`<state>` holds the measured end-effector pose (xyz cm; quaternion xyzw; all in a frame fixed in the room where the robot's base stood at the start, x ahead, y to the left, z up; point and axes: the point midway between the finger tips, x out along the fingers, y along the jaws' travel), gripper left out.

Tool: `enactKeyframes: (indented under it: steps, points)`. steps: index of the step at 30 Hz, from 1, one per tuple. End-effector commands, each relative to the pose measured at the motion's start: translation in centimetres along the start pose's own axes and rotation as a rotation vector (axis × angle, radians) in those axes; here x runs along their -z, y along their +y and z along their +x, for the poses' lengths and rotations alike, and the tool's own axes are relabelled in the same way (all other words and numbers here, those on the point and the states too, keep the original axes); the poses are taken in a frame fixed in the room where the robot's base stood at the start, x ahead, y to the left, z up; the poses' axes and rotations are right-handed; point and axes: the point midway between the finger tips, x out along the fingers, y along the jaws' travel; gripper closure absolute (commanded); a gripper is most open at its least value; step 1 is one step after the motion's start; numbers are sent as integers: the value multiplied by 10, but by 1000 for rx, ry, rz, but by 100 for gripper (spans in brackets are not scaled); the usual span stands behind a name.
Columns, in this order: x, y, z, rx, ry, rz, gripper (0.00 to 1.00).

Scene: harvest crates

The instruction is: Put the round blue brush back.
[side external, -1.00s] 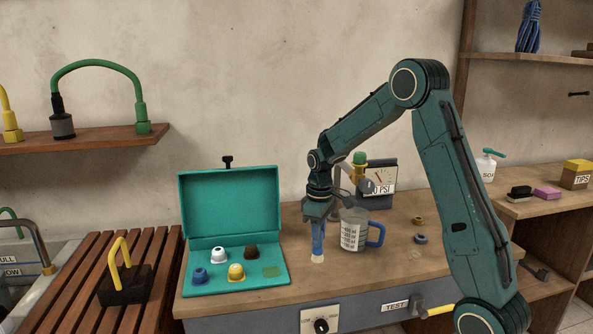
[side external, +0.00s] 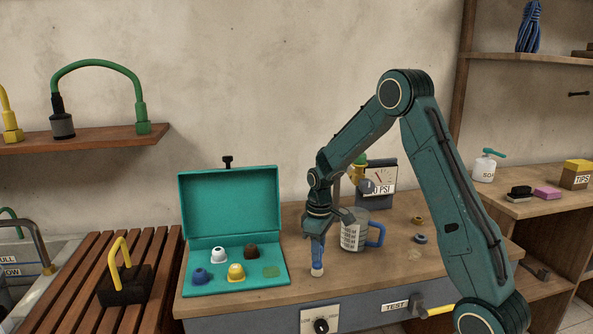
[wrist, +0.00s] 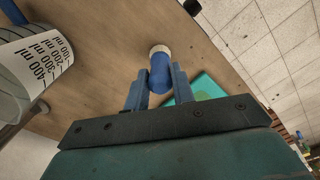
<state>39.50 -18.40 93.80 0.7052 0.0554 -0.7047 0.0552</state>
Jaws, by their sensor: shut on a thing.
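My gripper (side external: 317,250) is shut on the round blue brush (wrist: 159,74), which sits between its two fingers in the wrist view. The brush has a blue body and a pale cream end. In the side view its pale end (side external: 317,272) points down near the front edge of the bench, in front of the measuring jug. I cannot tell whether that end touches the bench top. The fingers hide most of the blue body in the side view.
A measuring jug (side external: 353,236) with a blue handle stands just behind and right of my gripper. An open teal case (side external: 228,205) holding several caps lies to the left. A gauge (side external: 381,178) stands behind. Small rings (side external: 420,239) lie right.

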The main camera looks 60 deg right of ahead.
Motion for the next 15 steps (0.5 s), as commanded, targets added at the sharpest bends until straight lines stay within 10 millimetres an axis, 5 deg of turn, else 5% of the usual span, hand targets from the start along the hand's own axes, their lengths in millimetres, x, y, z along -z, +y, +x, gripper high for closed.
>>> enactKeyframes:
  steps: [4,5,8,15]
  points:
    - [0,0,2,0,0,0,98]
    - [0,0,2,0,1,0,72]
    - [0,0,2,0,0,0,54]
    - [0,0,2,0,0,0,54]
